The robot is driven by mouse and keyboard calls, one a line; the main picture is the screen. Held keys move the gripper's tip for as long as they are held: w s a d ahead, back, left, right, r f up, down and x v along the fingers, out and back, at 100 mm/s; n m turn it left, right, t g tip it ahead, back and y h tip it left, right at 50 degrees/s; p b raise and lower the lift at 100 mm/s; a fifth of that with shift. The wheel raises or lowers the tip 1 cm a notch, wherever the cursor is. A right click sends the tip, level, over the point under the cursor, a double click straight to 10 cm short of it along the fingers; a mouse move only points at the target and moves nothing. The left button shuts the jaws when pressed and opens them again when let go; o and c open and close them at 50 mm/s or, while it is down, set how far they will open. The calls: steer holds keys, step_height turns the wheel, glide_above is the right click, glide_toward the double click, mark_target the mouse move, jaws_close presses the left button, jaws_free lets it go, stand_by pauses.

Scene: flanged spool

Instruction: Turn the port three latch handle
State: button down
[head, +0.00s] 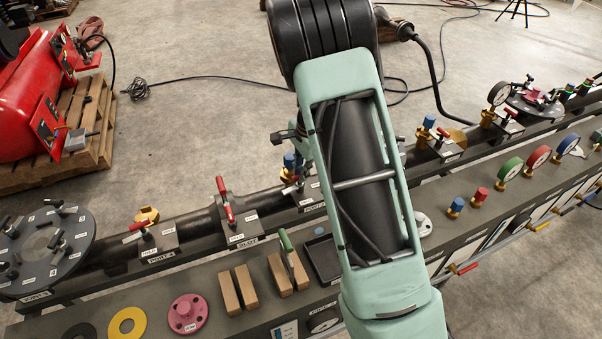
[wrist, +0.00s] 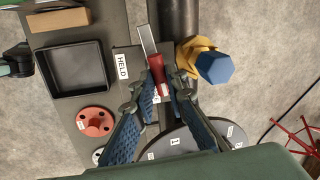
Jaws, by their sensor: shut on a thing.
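A red latch handle with a flat bare-metal end (wrist: 157,70) stands by a grey plate with a "HELD" label (wrist: 122,66) in the wrist view. My gripper (wrist: 156,92) has its two blue-padded fingers on either side of the red grip and is shut on it. No port number is readable beside this handle. In the head view my green arm hides the middle of the pipe, and the gripped handle cannot be made out.
A brass fitting with a blue cap (wrist: 214,67) sits close right of the handle. A round labelled flange (wrist: 185,142) lies below the fingers. Wooden blocks (head: 230,293) line the bench.

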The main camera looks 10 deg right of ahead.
steer(key=c, duration=1.9)
jaws_free()
steer(key=shift+c, duration=0.2)
steer(key=shift+r, duration=0.15)
step_height(320, 180, up, 12)
steer(key=s, duration=0.2)
steer(key=shift+d+f, duration=0.2)
steer(key=shift+d, duration=0.25)
